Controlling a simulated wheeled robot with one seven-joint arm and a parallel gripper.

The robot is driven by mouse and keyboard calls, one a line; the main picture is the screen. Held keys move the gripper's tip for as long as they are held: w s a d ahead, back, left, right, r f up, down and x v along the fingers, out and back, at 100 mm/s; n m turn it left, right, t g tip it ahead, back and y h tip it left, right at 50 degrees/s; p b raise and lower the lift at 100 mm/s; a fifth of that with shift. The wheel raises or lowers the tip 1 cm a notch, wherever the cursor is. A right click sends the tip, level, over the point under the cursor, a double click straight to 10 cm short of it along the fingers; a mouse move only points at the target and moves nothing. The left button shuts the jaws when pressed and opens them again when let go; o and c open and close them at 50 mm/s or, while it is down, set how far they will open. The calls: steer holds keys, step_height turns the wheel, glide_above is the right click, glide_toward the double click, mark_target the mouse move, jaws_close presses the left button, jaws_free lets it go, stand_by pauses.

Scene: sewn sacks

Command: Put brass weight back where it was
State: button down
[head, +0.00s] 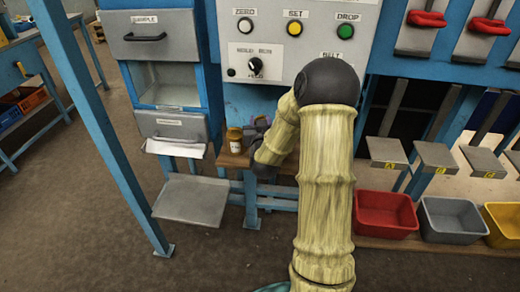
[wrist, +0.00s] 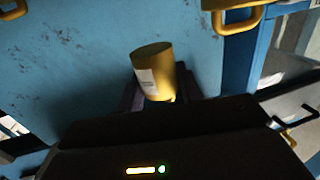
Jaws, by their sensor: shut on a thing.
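The brass weight (wrist: 153,68) is a gold cylinder with a white label. In the wrist view it stands between the dark fingers of my gripper (wrist: 160,84), which is shut on it. In the head view the weight (head: 235,139) shows left of my bent arm, at a small wooden shelf (head: 234,159) below the control panel. I cannot tell whether its base touches the shelf. My gripper (head: 248,135) is partly hidden there by my own wrist.
The panel (head: 283,45) with knob and buttons is above. A sample cabinet (head: 152,35) with drawers and a grey tray (head: 191,201) stand left. A blue post (head: 110,130) is in front. Red (head: 385,214) and grey (head: 452,218) bins are right, under grey plates.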

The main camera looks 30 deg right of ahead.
step_height(320, 180, down, 5)
steer(key=shift+f, duration=0.1)
stand_by(0.3)
steer(key=shift+f, duration=2.05)
steer(key=shift+f+b, duration=0.1)
steer(key=shift+b, duration=0.2)
steer(key=c, duration=0.9)
jaws_free()
steer(key=shift+c, duration=0.2)
steer(key=p+v, duration=0.3)
steer(key=v, duration=0.9)
steer(key=shift+p, duration=0.35)
